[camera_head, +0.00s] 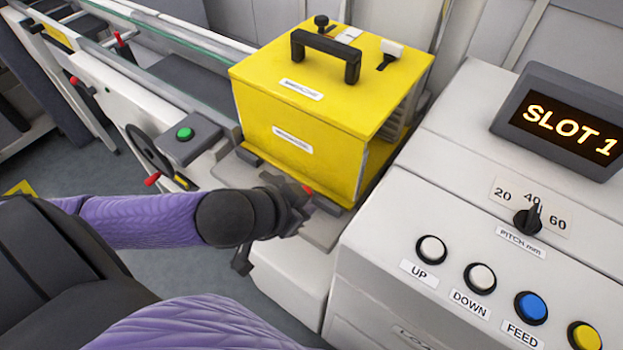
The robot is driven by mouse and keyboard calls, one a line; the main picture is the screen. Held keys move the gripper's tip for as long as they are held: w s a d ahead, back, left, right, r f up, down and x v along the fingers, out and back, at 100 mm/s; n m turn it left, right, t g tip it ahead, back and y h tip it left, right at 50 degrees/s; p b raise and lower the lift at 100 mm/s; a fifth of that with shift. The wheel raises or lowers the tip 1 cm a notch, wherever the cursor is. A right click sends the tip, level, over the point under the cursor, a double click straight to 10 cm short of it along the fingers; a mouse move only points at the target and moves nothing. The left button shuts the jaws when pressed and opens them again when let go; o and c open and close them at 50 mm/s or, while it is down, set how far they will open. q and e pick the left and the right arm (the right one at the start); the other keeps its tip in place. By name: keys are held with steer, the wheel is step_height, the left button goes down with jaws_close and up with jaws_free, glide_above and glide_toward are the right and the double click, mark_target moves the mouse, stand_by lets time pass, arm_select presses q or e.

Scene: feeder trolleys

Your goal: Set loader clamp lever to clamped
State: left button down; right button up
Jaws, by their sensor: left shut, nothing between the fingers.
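My left gripper (298,196) is shut and empty, low in front of the yellow magazine box (300,110) on the loader. A small red tip (308,189) shows right at its fingers. It looks like the end of the clamp lever, but the gripper and wrist hide most of it, so I cannot tell its position or whether the fingers touch it. The box sits on a pale grey loader plate (325,232). My right gripper is not in view.
To the right is a panel with a "SLOT 1" display (563,118), a pitch knob (528,220) and several buttons. Left of the box are a green button (185,133) and a dark handwheel (147,155). A black handle (324,54) tops the box.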

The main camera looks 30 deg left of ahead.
arm_select(q)
steer(key=a+r, duration=0.4)
steer(key=r, duration=0.1)
steer(key=shift+s+a+r+n, duration=0.2)
steer(key=shift+s+n, duration=0.05)
steer(key=shift+n, duration=0.15)
